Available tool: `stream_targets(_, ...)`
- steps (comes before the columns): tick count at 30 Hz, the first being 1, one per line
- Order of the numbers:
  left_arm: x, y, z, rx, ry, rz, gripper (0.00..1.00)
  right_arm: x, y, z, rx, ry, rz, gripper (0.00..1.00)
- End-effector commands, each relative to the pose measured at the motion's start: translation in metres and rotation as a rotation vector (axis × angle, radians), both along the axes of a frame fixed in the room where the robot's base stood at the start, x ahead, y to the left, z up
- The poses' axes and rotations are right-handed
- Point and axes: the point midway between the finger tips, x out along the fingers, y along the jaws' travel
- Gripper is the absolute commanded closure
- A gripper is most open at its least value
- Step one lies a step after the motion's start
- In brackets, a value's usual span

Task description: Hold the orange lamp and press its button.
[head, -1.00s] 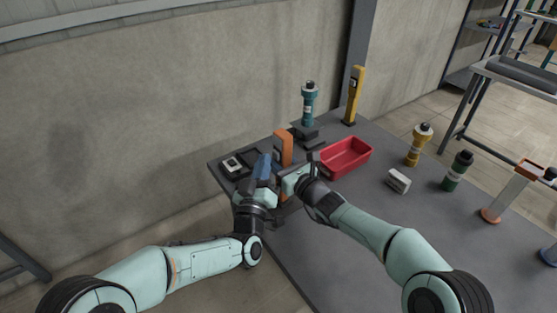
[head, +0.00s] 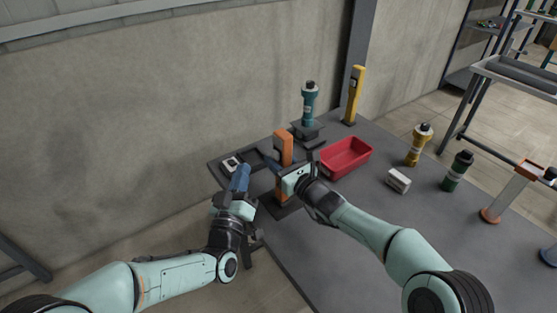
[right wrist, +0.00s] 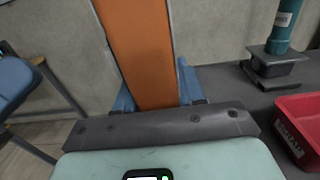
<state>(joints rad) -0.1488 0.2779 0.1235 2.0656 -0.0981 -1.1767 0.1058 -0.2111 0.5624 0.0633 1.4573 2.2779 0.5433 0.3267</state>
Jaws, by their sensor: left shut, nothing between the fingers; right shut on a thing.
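The orange lamp (head: 283,148) stands upright near the left end of the dark table. Its orange body also fills the middle of the right wrist view (right wrist: 142,50). My right gripper (head: 282,175) is shut on the orange lamp, with blue fingers on both sides of it in the right wrist view. My left gripper (head: 240,177), with blue fingers, is shut and empty. It is left of the lamp, apart from it, near the table's left edge. I cannot make out the lamp's button in either view.
A red tray (head: 346,174) lies right of the lamp. Behind stand a teal lamp-like item (head: 309,105) and a yellow post (head: 354,95). A white box (head: 398,180), a yellow item (head: 418,145) and a green item (head: 458,170) stand farther right. The table's front middle is clear.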

Motion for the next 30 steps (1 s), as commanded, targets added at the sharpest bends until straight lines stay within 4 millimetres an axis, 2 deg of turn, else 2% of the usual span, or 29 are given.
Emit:
stream_targets(11, -0.001, 0.002, 0.0, 0.0, -0.001, 0.0, 1.0, 0.0, 0.0, 0.0, 0.0, 0.0, 0.0, 1.0)
stream_targets(12, -0.001, 0.002, 0.0, 0.0, -0.001, 0.0, 1.0, 0.0, 0.0, 0.0, 0.0, 0.0, 0.0, 0.52)
stream_targets(14, -0.001, 0.002, 0.0, 0.0, -0.001, 0.0, 1.0, 0.0, 0.0, 0.0, 0.0, 0.0, 0.0, 0.32)
stream_targets(24, -0.001, 0.002, 0.0, 0.0, -0.001, 0.0, 1.0, -0.001, -0.001, 0.0, 0.0, 0.0, 0.0, 0.32)
stream_targets(30, -0.001, 0.001, 0.0, 0.0, -0.001, 0.0, 1.0, -0.019, -0.015, 0.001, -0.001, -0.001, -0.001, 0.32)
